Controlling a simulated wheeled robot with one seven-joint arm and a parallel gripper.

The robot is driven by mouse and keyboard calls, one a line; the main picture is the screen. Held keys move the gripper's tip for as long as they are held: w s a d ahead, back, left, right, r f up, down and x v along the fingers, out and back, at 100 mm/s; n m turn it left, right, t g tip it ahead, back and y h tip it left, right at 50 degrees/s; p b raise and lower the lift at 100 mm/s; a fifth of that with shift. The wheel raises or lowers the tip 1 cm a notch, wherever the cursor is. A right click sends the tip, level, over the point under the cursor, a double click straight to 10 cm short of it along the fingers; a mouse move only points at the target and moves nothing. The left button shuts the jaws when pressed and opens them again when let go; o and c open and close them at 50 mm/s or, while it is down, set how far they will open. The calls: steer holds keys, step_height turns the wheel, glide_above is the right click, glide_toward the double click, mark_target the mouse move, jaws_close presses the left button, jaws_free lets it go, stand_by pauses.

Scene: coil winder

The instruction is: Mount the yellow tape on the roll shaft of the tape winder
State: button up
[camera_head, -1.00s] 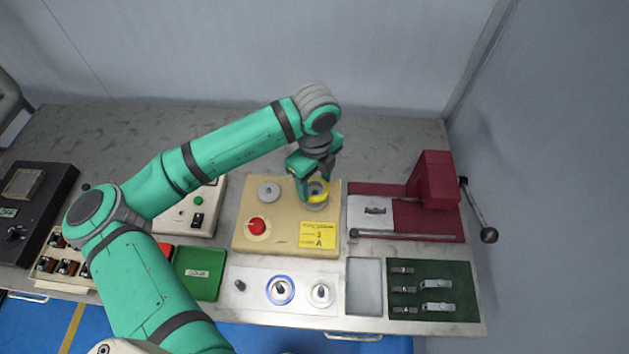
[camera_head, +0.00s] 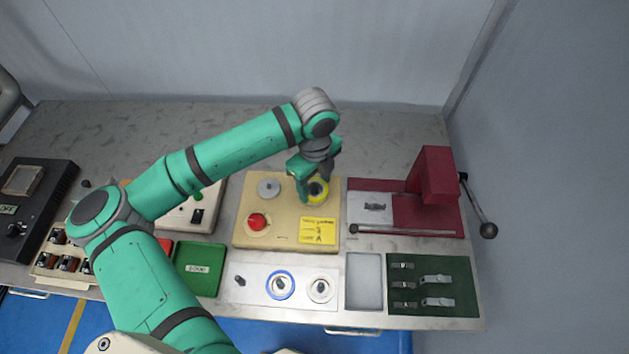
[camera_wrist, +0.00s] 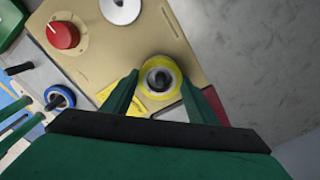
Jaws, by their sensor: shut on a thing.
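The yellow tape (camera_head: 319,191) is a ring held by my gripper (camera_head: 313,180) over the right back part of the beige tape winder (camera_head: 245,238). In the wrist view the tape (camera_wrist: 160,92) sits between the two fingers of my gripper (camera_wrist: 160,82), which are shut on it. A pale and dark round part shows in the tape's hole. I cannot tell whether the roll shaft is inside it, nor how high the tape is. The winder has a grey disc (camera_head: 269,188), a red knob (camera_head: 257,222) and a yellow label (camera_head: 317,231).
A maroon press (camera_head: 436,180) with a lever stands close on the right. In front, a white holder (camera_head: 258,299) carries a blue-rimmed roll (camera_head: 280,285) and a white roll (camera_head: 320,289). A grey tray (camera_head: 364,283) and a green mat (camera_head: 460,305) lie front right. The table behind the winder is clear.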

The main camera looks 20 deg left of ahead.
steer(key=shift+f, duration=0.25)
steer(key=o, duration=1.1)
step_height(320, 180, up, 11)
steer(key=shift+f, duration=0.15)
